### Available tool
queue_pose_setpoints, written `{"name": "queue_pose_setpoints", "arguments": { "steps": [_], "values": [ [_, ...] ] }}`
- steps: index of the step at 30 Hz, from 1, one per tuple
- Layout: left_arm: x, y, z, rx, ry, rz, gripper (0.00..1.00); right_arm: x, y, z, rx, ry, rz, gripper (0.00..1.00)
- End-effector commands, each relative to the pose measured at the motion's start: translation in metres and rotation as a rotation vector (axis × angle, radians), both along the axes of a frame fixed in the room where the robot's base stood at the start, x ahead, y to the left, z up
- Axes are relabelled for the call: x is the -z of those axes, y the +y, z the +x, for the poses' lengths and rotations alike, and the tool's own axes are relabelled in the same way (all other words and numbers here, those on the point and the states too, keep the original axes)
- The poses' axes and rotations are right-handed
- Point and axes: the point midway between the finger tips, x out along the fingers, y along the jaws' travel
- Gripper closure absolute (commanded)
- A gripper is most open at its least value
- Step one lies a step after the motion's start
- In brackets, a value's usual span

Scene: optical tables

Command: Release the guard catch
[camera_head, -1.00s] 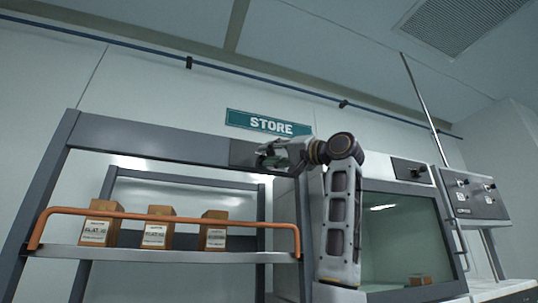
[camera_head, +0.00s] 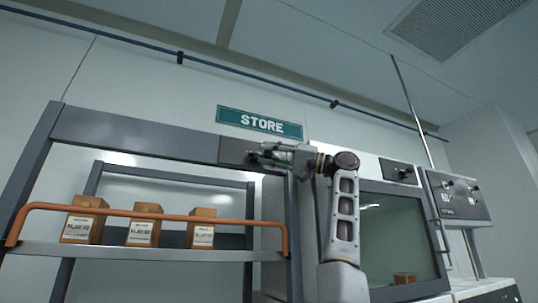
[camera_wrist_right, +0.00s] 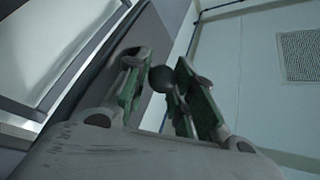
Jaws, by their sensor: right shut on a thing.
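An orange guard bar (camera_head: 150,213) runs across the front of the open shelf, in front of several boxes. My right gripper (camera_head: 257,157) is at the dark plate (camera_head: 235,151) at the right end of the shelf unit's top beam. In the right wrist view, the green-padded fingers of my right gripper (camera_wrist_right: 160,88) are on either side of a dark round knob (camera_wrist_right: 161,78), closed on it. The knob may be the guard catch; its mount is partly hidden by the fingers. My left gripper is not in view.
Labelled brown boxes (camera_head: 143,227) stand on the shelf (camera_head: 150,252) behind the bar. A green STORE sign (camera_head: 260,123) is on the wall above. A cabinet with a glass window (camera_head: 395,240) and a control panel (camera_head: 458,196) stand to the right of my arm.

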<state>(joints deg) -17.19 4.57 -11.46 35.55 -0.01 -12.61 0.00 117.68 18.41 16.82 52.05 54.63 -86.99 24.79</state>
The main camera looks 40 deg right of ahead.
Motion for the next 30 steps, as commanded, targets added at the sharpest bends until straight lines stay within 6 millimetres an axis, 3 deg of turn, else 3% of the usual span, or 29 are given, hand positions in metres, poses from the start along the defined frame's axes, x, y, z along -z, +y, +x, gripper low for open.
{"name": "queue_pose_setpoints", "arguments": {
  "steps": [12,29,30],
  "values": [
    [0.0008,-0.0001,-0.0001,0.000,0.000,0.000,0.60,0.0061,0.0006,0.0049,-0.110,0.014,-0.012,0.98],
    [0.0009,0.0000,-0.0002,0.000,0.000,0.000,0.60,0.0074,0.0000,0.0066,-0.125,0.018,-0.013,0.98],
    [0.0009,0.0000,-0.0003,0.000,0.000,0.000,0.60,0.0074,-0.0001,0.0067,-0.125,0.018,-0.013,0.72]
  ]
}}
